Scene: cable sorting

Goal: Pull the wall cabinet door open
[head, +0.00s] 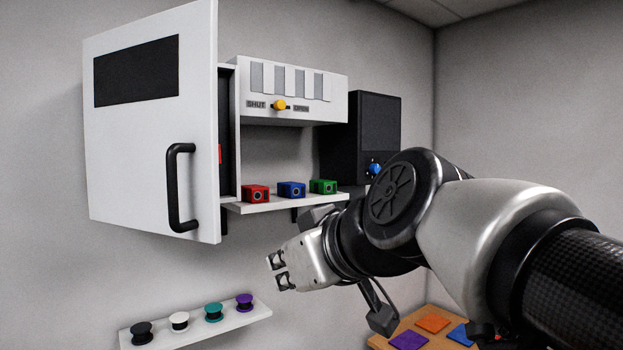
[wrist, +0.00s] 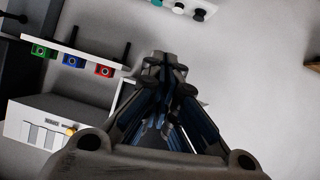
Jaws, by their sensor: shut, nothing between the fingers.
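The white wall cabinet door (head: 130,150) hangs at the upper left in the head view, with a dark panel and a black bar handle (head: 177,188) near its right edge. The door stands ajar, its right edge swung out from the cabinet (head: 234,130). A dark gap and a bit of red show behind that edge. My gripper (head: 278,271) is below and right of the handle, apart from it, shut and empty. It also shows in the wrist view (wrist: 168,78). The handle cannot be made out in the wrist view.
A shelf (head: 285,202) holds red, blue and green blocks right of the cabinet, under a white switch box (head: 290,90). A black unit (head: 376,125) stands farther right. A low shelf with spools (head: 195,325) is below. Open space lies between gripper and door.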

